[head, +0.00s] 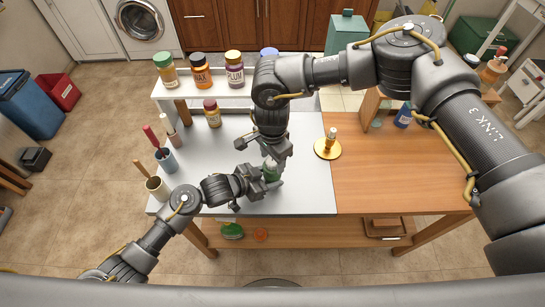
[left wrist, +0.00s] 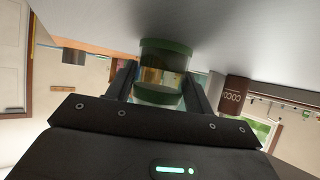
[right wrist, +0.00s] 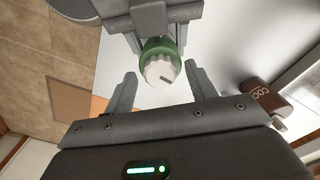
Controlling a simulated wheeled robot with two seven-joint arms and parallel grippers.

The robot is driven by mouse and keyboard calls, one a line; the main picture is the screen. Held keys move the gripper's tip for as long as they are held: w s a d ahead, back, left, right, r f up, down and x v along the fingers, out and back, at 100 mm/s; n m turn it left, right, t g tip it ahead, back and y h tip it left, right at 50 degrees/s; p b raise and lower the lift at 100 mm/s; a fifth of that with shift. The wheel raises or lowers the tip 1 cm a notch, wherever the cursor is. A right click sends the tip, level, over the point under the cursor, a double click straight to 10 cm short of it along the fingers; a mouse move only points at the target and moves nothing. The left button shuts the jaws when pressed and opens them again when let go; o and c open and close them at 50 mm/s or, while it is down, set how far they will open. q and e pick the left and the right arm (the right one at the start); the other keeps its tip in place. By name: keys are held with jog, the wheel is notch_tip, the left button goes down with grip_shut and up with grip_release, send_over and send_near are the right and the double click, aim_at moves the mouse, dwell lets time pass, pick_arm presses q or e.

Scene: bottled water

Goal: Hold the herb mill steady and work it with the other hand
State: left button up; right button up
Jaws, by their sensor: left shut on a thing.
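The herb mill (head: 271,173) is a small upright jar with green bands, standing near the front of the white half of the table. The left wrist view shows its clear body with brownish contents (left wrist: 163,78). My left gripper (head: 262,182) is shut on its body from the left. The right wrist view shows its green collar and pale knob (right wrist: 160,66) from above. My right gripper (right wrist: 160,75) is open, with its fingers apart on either side of the knob; I see no contact. In the head view my right arm partly hides the mill.
A brown coco bottle (right wrist: 267,100) stands behind. A white shelf (head: 215,91) carries several jars. Cups with utensils (head: 157,186) stand at the left edge. A gold holder (head: 327,150) stands right of the mill. The wooden half (head: 400,175) is mostly clear in front.

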aim_at(273, 161)
notch_tip(273, 161, up, 12)
dwell(0.6)
dwell(0.4)
pick_arm(q)
jog(key=o, duration=1)
jog(key=v, duration=1.2)
jog(key=shift+s, duration=0.1)
